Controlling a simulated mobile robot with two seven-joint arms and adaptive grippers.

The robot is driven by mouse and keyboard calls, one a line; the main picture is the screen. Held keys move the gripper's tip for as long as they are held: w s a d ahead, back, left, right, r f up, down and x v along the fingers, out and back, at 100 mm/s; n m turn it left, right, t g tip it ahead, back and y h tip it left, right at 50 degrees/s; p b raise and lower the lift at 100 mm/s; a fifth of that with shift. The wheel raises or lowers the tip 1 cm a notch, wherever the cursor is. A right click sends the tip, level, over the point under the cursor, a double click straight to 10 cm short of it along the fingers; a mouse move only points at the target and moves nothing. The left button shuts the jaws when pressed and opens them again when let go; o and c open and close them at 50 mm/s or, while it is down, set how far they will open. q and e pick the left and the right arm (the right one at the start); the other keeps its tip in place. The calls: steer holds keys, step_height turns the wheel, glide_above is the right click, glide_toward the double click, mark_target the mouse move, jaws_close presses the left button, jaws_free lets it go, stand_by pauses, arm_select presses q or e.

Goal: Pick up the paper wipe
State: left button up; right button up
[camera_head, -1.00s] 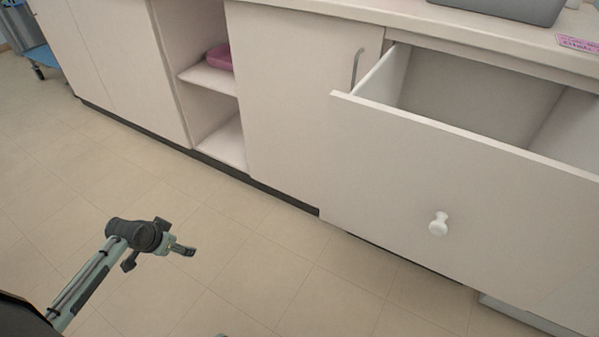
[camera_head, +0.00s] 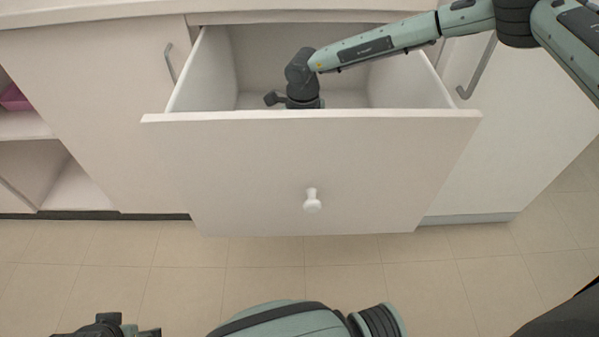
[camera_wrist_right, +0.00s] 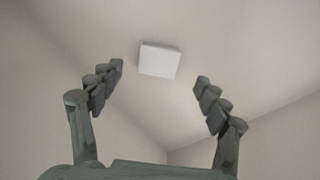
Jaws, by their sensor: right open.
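The paper wipe (camera_wrist_right: 160,60) is a small white flat square on the drawer floor in the right wrist view. My right gripper (camera_wrist_right: 160,76) is open and empty. Its fingers are spread to either side, and the wipe lies beyond the fingertips, between them in the picture, apart from both. In the head view my right arm reaches down into the open drawer (camera_head: 310,173); the fingertips and the wipe are hidden behind the drawer front. My left gripper (camera_head: 112,328) is low at the bottom left, over the floor and partly cut off by the frame edge.
The drawer walls rise around the right gripper. The counter edge (camera_head: 90,14) runs above and behind. A closed cabinet door with a grey handle (camera_head: 478,68) is at the right. A pink item (camera_head: 14,98) sits on an open shelf at the left. The tiled floor in front is clear.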

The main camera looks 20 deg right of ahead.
step_height(320, 180, down, 5)
steer(key=shift+s, duration=0.1)
steer(key=c, duration=0.8)
